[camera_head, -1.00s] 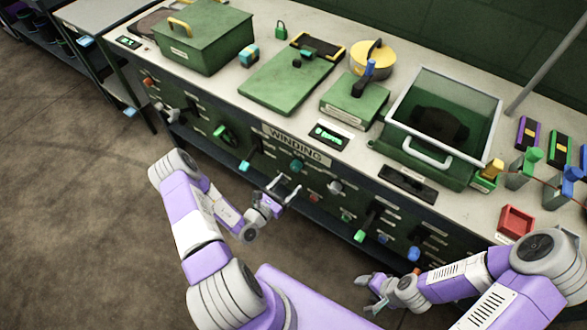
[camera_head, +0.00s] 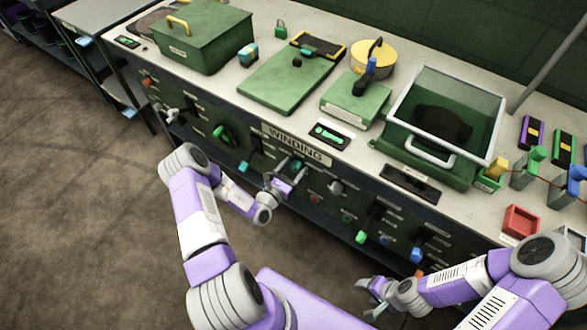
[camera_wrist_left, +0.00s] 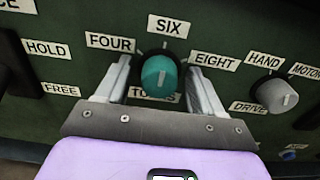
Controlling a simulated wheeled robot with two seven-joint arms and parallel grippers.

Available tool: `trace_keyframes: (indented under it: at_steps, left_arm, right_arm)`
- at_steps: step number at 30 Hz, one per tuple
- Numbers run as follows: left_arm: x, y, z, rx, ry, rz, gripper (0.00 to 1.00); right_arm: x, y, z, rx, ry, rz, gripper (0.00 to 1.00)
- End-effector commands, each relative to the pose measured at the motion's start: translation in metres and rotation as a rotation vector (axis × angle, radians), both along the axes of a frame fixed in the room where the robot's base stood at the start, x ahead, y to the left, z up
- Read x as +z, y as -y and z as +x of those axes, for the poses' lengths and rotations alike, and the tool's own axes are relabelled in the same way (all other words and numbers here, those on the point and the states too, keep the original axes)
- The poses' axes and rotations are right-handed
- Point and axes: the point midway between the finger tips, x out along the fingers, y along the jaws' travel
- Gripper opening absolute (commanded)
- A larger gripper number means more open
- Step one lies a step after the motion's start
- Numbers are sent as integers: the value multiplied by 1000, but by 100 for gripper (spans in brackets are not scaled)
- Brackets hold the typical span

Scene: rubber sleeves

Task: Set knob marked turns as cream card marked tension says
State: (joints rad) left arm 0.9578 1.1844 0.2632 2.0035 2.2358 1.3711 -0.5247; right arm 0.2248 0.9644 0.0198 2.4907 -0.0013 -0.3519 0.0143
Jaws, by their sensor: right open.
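The teal knob (camera_wrist_left: 160,76) in the left wrist view has the labels FOUR, SIX and EIGHT around its top. A label below it, partly hidden, seems to read TURNS. A pale line shows on the knob's face; its exact setting is hard to tell. The knob also shows in the head view (camera_head: 296,165). My left gripper (camera_wrist_left: 162,78) is open, one finger on each side of the knob, with gaps visible. It also shows at the panel in the head view (camera_head: 287,178). My right gripper (camera_head: 371,296) is open and empty, low before the bench. I cannot pick out the cream tension card.
A grey knob (camera_wrist_left: 277,95) labelled HAND, MOTOR and DRIVE sits right of the teal one. A dark control (camera_wrist_left: 18,65) by HOLD and FREE is at left. The WINDING plate (camera_head: 296,144) is above; other knobs and levers line the panel.

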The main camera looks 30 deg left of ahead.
Motion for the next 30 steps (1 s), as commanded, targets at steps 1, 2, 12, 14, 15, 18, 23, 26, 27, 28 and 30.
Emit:
trace_keyframes:
  at_steps: [1,2,12,14,15,18,23,26,27,28,30]
  left_arm:
    - [0,0,0,0,0,0,59]
    - [0,0,0,0,0,0,55]
    - [0,0,0,0,0,1,14]
    - [0,0,0,0,0,4,14]
    - [0,0,0,0,0,9,14]
    - [0,0,0,-1,1,30,14]
    - [1,1,0,-1,7,101,14]
    - [2,2,0,-2,12,169,14]
    - [2,2,0,-2,14,200,14]
    - [2,2,-1,-2,16,225,14]
    - [2,2,-1,-2,21,289,14]
  right_arm:
    - [0,0,0,0,0,0,61]
    - [0,0,0,0,0,0,61]
    - [0,0,0,0,0,0,61]
    - [1,0,0,0,0,0,61]
    - [1,0,0,0,0,0,61]
    - [4,0,0,0,0,0,61]
    - [11,0,0,0,0,0,61]
    - [18,0,0,0,0,0,61]
    - [21,0,0,0,0,0,61]
    - [23,0,0,0,0,0,61]
    - [28,0,0,0,0,0,61]
